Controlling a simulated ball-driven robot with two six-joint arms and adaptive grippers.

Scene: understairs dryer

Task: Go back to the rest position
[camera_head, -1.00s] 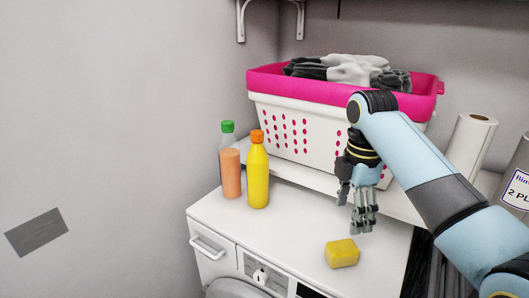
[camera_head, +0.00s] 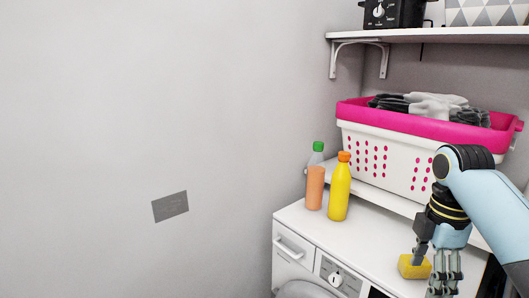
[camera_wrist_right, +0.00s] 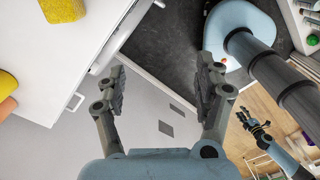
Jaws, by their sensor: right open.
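My right gripper (camera_head: 445,288) points down at the lower right of the head view, in front of the white dryer top's right part. A yellow sponge (camera_head: 408,268) lies on the dryer top (camera_head: 358,235), partly hidden by a finger. It also shows in the wrist view (camera_wrist_right: 63,10), outside the jaws. Another gripper (camera_wrist_right: 254,124), my left one, shows small at the right of the wrist view; its jaw state is unclear. It is not in the head view.
A yellow bottle (camera_head: 339,190) and an orange bottle with a green cap (camera_head: 315,188) stand at the dryer's back left. A pink-rimmed white basket (camera_head: 378,155) of clothes stands behind. A shelf (camera_head: 450,35) hangs above.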

